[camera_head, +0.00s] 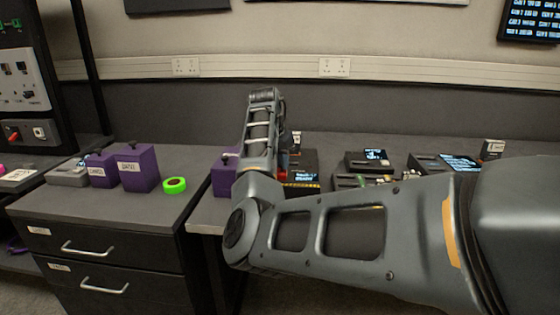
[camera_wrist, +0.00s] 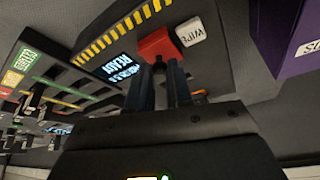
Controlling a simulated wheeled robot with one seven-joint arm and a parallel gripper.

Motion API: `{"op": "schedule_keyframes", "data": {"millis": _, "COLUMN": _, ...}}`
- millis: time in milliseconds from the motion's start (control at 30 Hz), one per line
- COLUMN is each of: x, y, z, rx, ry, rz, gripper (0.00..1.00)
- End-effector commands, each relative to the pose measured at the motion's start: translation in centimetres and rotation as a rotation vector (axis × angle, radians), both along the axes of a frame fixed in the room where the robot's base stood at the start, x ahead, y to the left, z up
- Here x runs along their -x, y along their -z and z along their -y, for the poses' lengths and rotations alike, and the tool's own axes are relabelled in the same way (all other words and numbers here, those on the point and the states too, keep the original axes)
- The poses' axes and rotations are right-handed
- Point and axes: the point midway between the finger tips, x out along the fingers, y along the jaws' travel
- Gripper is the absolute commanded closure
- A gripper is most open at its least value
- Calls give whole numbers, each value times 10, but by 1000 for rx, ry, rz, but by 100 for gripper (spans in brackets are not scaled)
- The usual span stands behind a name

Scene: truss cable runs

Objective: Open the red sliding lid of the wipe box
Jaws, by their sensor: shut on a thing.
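The red sliding lid (camera_wrist: 157,44) shows in the wrist view, beside a small white label reading WIPE (camera_wrist: 190,32). The lid sits on a dark unit (camera_wrist: 207,75). My gripper (camera_wrist: 166,70) comes from below in the wrist view, with its two blue-grey fingers close together at the near edge of the red lid. It is shut on the lid's near part, a small dark piece between the fingertips. The fingers hide part of the grip. In the head view my arm hides the gripper, and only a sliver of red (camera_head: 283,163) shows beside the arm.
A lit READY display (camera_wrist: 116,70) and a yellow-black striped edge (camera_wrist: 120,32) lie left of the lid. A purple box (camera_wrist: 285,35) stands close on the right. In the head view, purple boxes (camera_head: 139,168), green tape (camera_head: 174,185) and dark devices (camera_head: 368,161) share the benches.

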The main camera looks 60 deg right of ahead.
Motion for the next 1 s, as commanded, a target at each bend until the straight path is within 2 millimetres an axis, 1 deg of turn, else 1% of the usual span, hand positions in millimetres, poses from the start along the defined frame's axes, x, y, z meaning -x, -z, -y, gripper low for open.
{"op": "schedule_keyframes", "data": {"millis": 233, "x": 1, "y": -1, "z": 0, "rx": 0, "ry": 0, "rz": -1, "gripper": 100}}
{"op": "schedule_keyframes", "data": {"millis": 400, "x": 6, "y": -4, "z": 2, "rx": 0, "ry": 1, "rz": -2, "gripper": 100}}
{"op": "schedule_keyframes", "data": {"millis": 733, "x": 7, "y": 0, "z": 3, "rx": 0, "ry": -1, "rz": 0, "gripper": 100}}
{"op": "schedule_keyframes", "data": {"millis": 767, "x": 7, "y": 0, "z": 3, "rx": 0, "ry": -1, "rz": 0, "gripper": 79}}
{"op": "schedule_keyframes", "data": {"millis": 1000, "x": 7, "y": 0, "z": 3, "rx": 0, "ry": 0, "rz": 0, "gripper": 56}}
